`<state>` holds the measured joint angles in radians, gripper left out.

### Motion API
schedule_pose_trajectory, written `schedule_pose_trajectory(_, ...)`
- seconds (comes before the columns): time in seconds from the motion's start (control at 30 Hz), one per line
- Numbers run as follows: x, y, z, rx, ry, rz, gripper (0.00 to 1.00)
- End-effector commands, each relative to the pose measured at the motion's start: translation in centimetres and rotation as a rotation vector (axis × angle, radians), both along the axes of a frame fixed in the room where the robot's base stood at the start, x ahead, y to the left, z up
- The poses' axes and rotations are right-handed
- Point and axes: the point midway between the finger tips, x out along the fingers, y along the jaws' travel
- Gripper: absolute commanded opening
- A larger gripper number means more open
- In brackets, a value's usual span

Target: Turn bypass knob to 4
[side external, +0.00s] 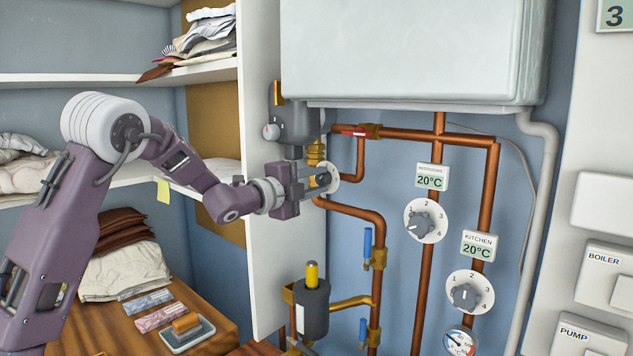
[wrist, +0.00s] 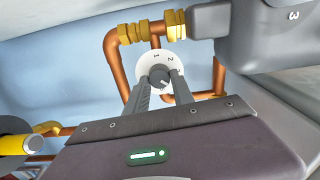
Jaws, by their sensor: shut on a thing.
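The bypass knob (wrist: 159,76) is a grey knob on a round white dial (wrist: 147,62) in the wrist view. The numbers 1 and 2 are legible on the dial's upper part; the fingers and knob hide much of the rest. A pale mark on the knob seems to point to the lower right, but I cannot tell which number it meets. My gripper (wrist: 159,84) is shut on the knob, one finger on each side. In the side external view my gripper (side external: 318,181) reaches from the left to the white dial (side external: 331,170), mostly covering the knob.
Copper pipes (side external: 365,212) run around the dial, below a grey valve body (side external: 296,122) and a white boiler casing (side external: 400,50). Bedrooms (side external: 420,224) and kitchen (side external: 464,296) knobs sit to the right. A dark cylinder with a yellow top (side external: 312,308) stands below.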

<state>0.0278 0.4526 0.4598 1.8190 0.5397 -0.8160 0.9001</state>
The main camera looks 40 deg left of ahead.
Motion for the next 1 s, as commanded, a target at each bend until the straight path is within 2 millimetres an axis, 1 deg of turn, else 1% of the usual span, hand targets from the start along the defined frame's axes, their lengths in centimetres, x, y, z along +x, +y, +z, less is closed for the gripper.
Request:
schedule_pose_trajectory(0.23, -0.02, 0.05, -0.09, 0.06, 0.002, 0.001, 0.0)
schedule_pose_trajectory(0.7, -0.02, 0.06, -0.1, 0.071, 0.002, 0.002, 0.0)
schedule_pose_trajectory(0.73, -0.02, 0.07, -0.11, 0.071, 0.002, 0.002, 0.31)
schedule_pose_trajectory(0.83, -0.02, 0.05, -0.08, 0.071, 0.002, 0.001, 0.51)
schedule_pose_trajectory(1.0, -0.01, 0.04, -0.06, 0.07, 0.001, 0.001, 0.51)
